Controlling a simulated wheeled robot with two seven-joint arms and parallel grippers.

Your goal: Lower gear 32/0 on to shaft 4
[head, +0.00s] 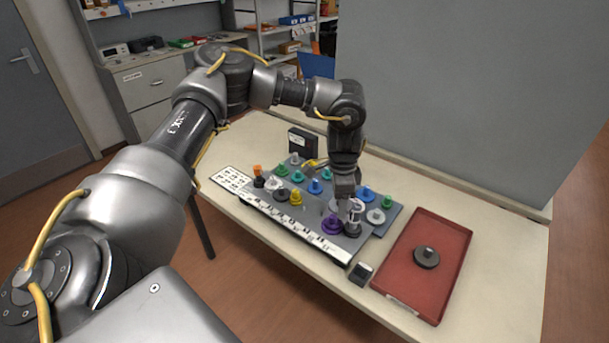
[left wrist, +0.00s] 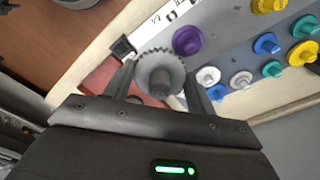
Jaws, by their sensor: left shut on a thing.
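My left gripper (head: 350,212) points down over the right end of the grey gear board (head: 312,213). In the left wrist view its two fingers (left wrist: 160,88) are shut on a grey toothed gear (left wrist: 160,70) with a round hub. The number on the gear cannot be read. A purple gear (head: 332,224) stands on the board just left of the gripper. It also shows in the left wrist view (left wrist: 187,40). Shaft 4 cannot be made out; the held gear and fingers cover the spot beneath. My right gripper is not in view.
Several coloured gears stand on the board and on a grey board behind it. A red tray (head: 448,232) on the right holds a dark gear (head: 426,257). A small dark box (head: 361,273) lies before the tray. A black device (head: 302,141) stands at the back.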

